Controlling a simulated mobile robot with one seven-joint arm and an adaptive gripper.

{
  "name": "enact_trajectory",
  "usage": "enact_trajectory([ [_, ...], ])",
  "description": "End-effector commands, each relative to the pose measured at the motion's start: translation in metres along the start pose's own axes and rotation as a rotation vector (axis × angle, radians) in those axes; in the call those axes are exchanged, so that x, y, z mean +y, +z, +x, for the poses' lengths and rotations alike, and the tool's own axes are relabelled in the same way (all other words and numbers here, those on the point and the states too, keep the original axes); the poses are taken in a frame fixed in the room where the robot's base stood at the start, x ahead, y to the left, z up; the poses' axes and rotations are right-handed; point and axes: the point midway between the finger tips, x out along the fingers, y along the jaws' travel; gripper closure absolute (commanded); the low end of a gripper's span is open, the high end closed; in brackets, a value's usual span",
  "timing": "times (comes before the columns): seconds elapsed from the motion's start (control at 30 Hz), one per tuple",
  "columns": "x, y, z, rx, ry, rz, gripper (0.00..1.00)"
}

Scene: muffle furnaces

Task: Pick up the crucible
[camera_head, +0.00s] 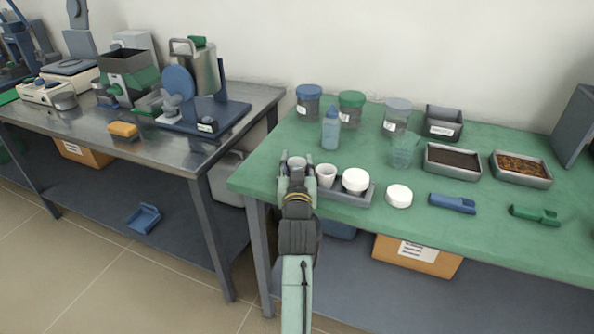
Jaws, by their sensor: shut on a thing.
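My gripper (296,172) reaches over the front left part of the green table and is shut on a pale crucible (297,162). The crucible's rim shows between the fingers, and its lower part is hidden by them. A second white, open crucible (326,174) stands just right of the gripper in a grey tray (366,197). A white round, closed piece (355,179) sits at the right end of this tray. I cannot tell whether the held crucible touches the tray.
Right of the tray lie a white round piece (399,195), a blue scoop (452,203) and a green scoop (535,215). Behind stand a blue bottle (330,130), a glass beaker (403,152), several lidded jars and two filled trays. A metal bench (160,150) stands left, across a gap.

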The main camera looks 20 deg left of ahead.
Motion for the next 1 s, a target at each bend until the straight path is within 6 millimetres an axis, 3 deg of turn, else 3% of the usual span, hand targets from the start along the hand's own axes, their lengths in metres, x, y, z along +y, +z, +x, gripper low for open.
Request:
enact_trajectory([
  [0.17,0.0,0.0,0.0,0.001,0.0,0.0,0.96],
  [0.43,0.0,-0.005,0.0,0.003,0.001,0.0,0.96],
  [0.73,0.001,-0.039,0.0,0.007,0.002,0.001,0.96],
  [1.0,-0.022,-0.039,-0.063,0.004,-0.002,-0.002,0.96],
])
